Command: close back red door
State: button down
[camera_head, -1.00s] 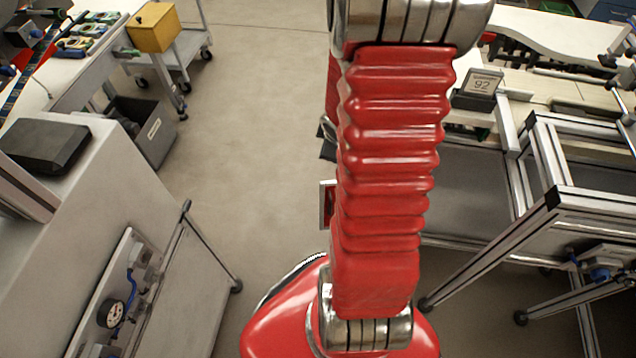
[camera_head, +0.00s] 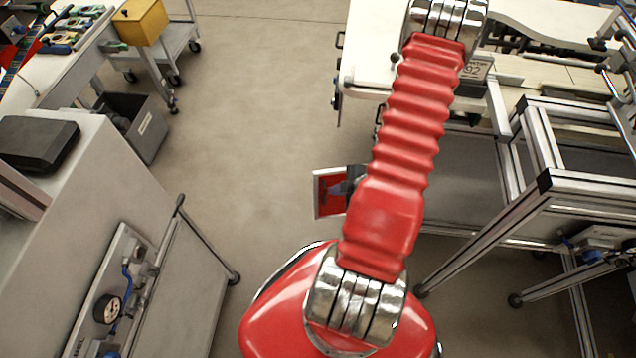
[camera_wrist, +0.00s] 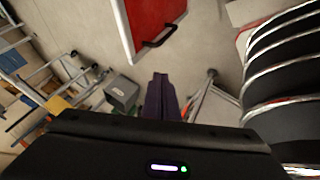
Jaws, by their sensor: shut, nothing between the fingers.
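A red door panel with a pale edge and a black bar handle is at the top centre of the wrist view (camera_wrist: 155,18). In the head view a small part of a red panel with a pale frame (camera_head: 324,206) shows left of my red arm, which hides the rest. I cannot tell how far the door stands open. My gripper (camera_wrist: 161,76) has its dark fingers together and empty. In the wrist view it points toward the door's lower edge, below the handle, with floor showing between. In the head view its dark fingers (camera_head: 339,188) overlap the red panel.
A grey cabinet (camera_head: 75,210) with a rail stands at left. A yellow box (camera_head: 140,22) sits on a cart, near a dark bin (camera_head: 140,128). An aluminium frame (camera_head: 535,205) stands at right. Open floor (camera_head: 240,120) lies between.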

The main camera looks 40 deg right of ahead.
jog(key=shift+f, duration=0.1)
dwell(0.3)
send_near(319, 182)
jog(key=shift+w+a+f, duration=0.65)
jog(key=shift+w+f, duration=0.2)
jog(key=shift+w, duration=0.15)
jog(key=shift+w+a+f, duration=0.65)
jog(key=shift+w+f, duration=0.2)
jog(key=shift+w, duration=0.15)
